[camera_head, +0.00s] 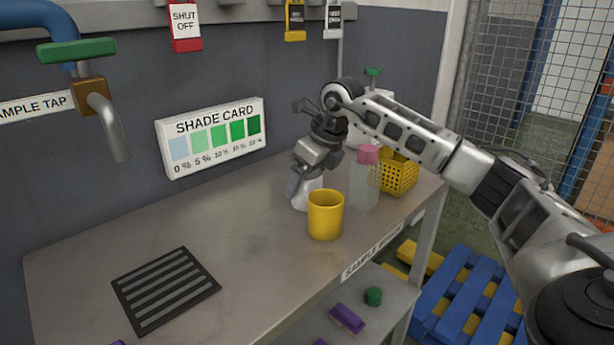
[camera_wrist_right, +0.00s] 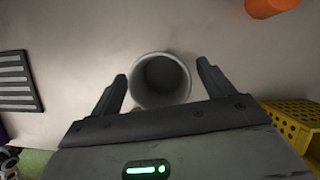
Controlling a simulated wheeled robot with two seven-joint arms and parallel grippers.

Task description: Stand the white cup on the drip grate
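The white cup (camera_head: 307,194) stands on the bench behind the yellow cup, partly hidden by my right gripper (camera_head: 300,180). In the right wrist view I look down into the open mouth of the white cup (camera_wrist_right: 160,82). It lies between the two fingers of my right gripper (camera_wrist_right: 162,80), which are open with a small gap on each side. The drip grate (camera_head: 166,289) is a dark slatted plate lying bare on the bench at the left. Its edge also shows in the right wrist view (camera_wrist_right: 17,82). My left gripper is not in view.
A yellow cup (camera_head: 325,216) stands just in front of the white cup. A clear vessel with a pink top (camera_head: 368,155) and a yellow basket (camera_head: 397,174) stand to the right. A tap spout (camera_head: 107,127) hangs at the left. The bench between cups and grate is clear.

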